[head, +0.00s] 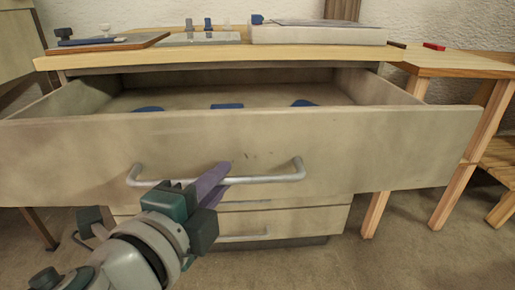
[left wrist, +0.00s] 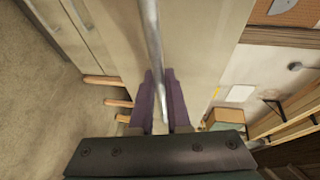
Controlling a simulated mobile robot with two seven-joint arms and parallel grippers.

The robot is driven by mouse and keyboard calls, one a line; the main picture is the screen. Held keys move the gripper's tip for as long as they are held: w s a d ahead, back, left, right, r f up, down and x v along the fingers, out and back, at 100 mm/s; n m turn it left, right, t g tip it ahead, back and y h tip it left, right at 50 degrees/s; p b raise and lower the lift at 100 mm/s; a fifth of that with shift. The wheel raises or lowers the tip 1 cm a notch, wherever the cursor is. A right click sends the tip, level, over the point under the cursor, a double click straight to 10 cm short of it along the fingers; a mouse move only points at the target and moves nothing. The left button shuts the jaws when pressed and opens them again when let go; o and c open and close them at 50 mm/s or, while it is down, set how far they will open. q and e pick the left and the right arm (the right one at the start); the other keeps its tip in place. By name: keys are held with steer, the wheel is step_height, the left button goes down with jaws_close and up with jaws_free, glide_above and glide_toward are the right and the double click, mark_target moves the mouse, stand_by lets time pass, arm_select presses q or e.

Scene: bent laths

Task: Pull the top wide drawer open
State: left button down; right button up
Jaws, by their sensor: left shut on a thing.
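The top wide drawer (head: 370,140) is pulled out, and its inside shows over the front panel. Its long metal handle (head: 265,179) runs across the front. My left gripper (head: 216,177) is at the middle-left part of this handle. In the left wrist view the handle (left wrist: 152,45) passes between the two purple fingers (left wrist: 160,98), which are shut on it. My right gripper is not in view.
Blue items (head: 227,106) lie in the drawer. Lower drawers (head: 285,222) beneath it are shut. The worktop (head: 220,55) above holds a board (head: 110,43) and a pale flat box (head: 318,34). A wooden table (head: 455,64) stands at right.

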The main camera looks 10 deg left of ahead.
arm_select(q)
steer(key=c, duration=0.9)
jaws_free()
steer(key=shift+s, duration=0.1)
steer(key=v, duration=0.9)
steer(key=shift+s+r, duration=0.1)
steer(key=shift+s, duration=0.25)
steer(key=shift+r+p, duration=0.1)
steer(key=shift+p, duration=0.2)
